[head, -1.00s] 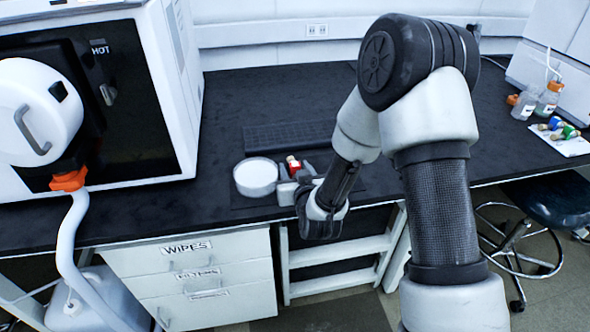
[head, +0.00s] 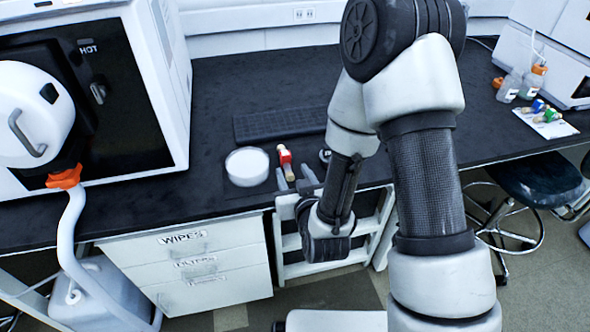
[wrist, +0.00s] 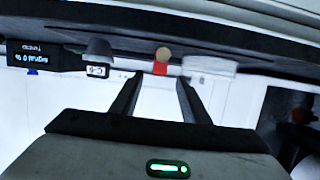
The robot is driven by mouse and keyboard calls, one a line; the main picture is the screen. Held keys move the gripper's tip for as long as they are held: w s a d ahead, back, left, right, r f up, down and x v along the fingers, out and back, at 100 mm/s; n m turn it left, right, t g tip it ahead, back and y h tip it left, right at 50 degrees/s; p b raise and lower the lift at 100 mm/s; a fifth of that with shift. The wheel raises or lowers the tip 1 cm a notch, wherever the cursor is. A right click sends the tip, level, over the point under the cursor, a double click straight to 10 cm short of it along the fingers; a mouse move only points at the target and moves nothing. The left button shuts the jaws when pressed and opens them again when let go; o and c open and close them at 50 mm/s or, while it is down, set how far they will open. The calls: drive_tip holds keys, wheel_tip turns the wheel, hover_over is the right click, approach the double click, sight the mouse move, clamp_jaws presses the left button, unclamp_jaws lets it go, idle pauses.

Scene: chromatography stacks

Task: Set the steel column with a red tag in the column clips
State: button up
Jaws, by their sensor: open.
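I cannot make out the column clips in either view.
The white dish (head: 247,167) stands just left of the column. A dark keyboard-like slab (head: 280,124) lies behind. A large white instrument (head: 172,60) fills the left. A white card (head: 560,127) with several coloured-tag pieces and bottles (head: 533,82) are far right.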

drive_tip(key=shift+p+v, duration=1)
drive_tip(key=shift+p, duration=0.25)
drive_tip(key=shift+r, duration=0.1)
